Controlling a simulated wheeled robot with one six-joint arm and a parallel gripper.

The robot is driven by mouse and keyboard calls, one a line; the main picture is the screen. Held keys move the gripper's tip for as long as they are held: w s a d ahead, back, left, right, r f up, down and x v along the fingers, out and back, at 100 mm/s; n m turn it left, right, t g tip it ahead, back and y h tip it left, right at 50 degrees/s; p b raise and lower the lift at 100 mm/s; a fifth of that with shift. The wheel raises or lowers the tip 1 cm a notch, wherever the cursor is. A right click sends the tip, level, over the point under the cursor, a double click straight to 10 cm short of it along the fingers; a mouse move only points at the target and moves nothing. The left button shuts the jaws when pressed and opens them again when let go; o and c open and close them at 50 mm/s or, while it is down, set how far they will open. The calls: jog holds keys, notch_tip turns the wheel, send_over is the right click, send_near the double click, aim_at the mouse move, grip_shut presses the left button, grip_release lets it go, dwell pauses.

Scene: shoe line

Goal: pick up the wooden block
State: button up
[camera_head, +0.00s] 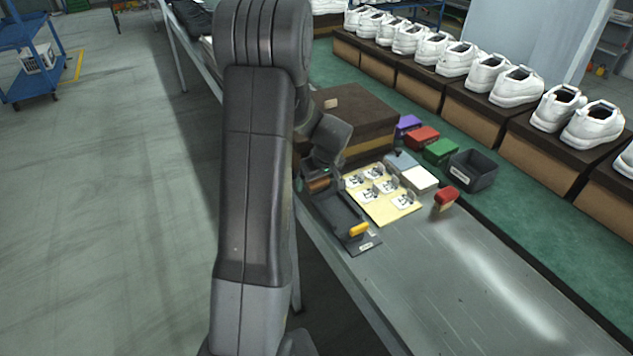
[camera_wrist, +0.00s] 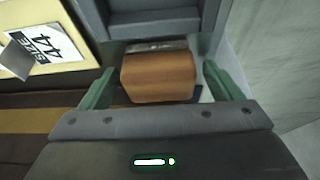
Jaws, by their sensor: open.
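The wooden block (camera_wrist: 158,78) is a brown, round-edged piece in the middle of the wrist view. My gripper (camera_wrist: 160,70) is open, with one green finger on each side of the block. A gap shows between each finger and the block. My gripper also shows in the head view (camera_head: 318,172), mostly hidden behind my wrist.
A yellow board (camera_head: 382,212) with several size cards lies right beside the fixture. A brown box (camera_head: 350,120) stands behind. A yellow handle (camera_head: 358,230), a red-topped object (camera_head: 446,196) and a dark bin (camera_head: 472,170) are nearby. The table's front right is clear.

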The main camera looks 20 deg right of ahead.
jog(key=shift+f, duration=0.15)
jog(key=c, duration=1.1)
notch_tip(320, 180, up, 18)
jog(key=shift+r+p, duration=0.1)
jog(key=shift+p, duration=0.4)
jog(key=o, duration=0.5)
jog(key=c, duration=0.4)
